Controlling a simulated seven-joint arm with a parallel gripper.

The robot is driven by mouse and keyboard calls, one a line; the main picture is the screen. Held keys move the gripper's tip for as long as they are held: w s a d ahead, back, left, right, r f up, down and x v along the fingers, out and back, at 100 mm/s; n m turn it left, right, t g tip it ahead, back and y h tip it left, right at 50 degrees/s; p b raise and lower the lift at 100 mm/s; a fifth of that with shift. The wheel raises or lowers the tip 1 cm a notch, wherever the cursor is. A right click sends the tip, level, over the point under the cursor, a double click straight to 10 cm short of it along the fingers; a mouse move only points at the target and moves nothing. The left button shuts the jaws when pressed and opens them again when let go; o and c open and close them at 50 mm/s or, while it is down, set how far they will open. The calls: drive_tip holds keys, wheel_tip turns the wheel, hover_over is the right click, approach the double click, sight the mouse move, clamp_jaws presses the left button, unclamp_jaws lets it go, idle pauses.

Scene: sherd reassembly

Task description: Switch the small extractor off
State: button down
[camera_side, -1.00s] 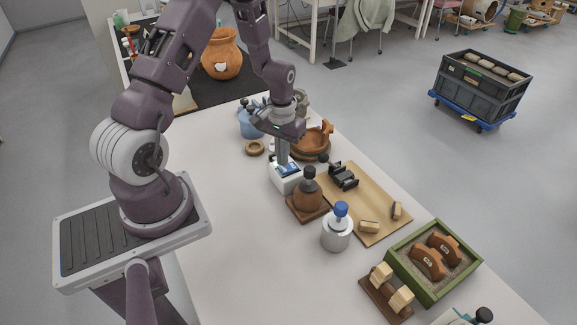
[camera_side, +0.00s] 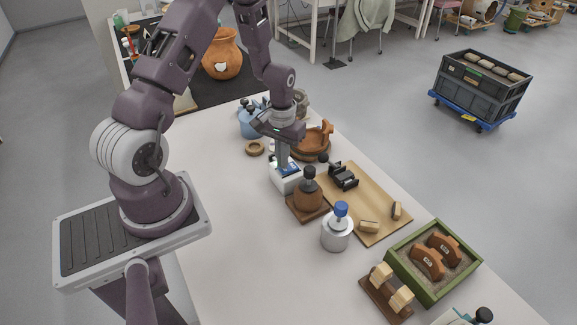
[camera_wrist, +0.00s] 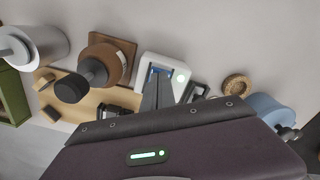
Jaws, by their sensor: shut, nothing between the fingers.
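A small white box with a blue panel (camera_side: 286,180), which looks like the small extractor, stands on the table beside a brown round pot. In the wrist view the white box (camera_wrist: 149,60) shows a pale green round spot (camera_wrist: 181,77) at its right corner and blue inside its frame. My gripper (camera_side: 283,165) points down over the box with its fingers shut and empty. In the wrist view the grey fingers (camera_wrist: 157,92) overlap the blue part. I cannot tell whether the tips touch it, and they hide part of the panel.
A brown pot with a black knob (camera_side: 308,187) stands close in front of the box. A brown bowl (camera_side: 312,143), a blue jug (camera_side: 250,122) and a tan ring (camera_side: 255,149) are near behind. A wooden board (camera_side: 375,215) lies to the right. The table's left front is clear.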

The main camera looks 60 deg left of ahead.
drive_tip(key=shift+f, duration=0.5)
drive_tip(key=shift+r, duration=3)
drive_tip(key=s+d+r+m+t, duration=0.1)
drive_tip(key=d+r, duration=0.3)
drive_tip(key=r, duration=0.4)
drive_tip(key=s+d+r+m+t, duration=0.1)
drive_tip(key=d+r, duration=0.3)
drive_tip(key=r, duration=0.4)
drive_tip(key=s+d+r+m+t, duration=0.1)
drive_tip(key=s+d+r, duration=0.3)
drive_tip(key=s, duration=0.4)
drive_tip(key=s+d+r+m+t, duration=0.2)
drive_tip(key=s+d+r+m, duration=0.1)
drive_tip(key=s+d+r, duration=0.2)
drive_tip(key=s, duration=0.2)
drive_tip(key=shift+s+d+r+t, duration=0.2)
drive_tip(key=shift+s+r+t, duration=0.05)
drive_tip(key=shift+s+t, duration=0.1)
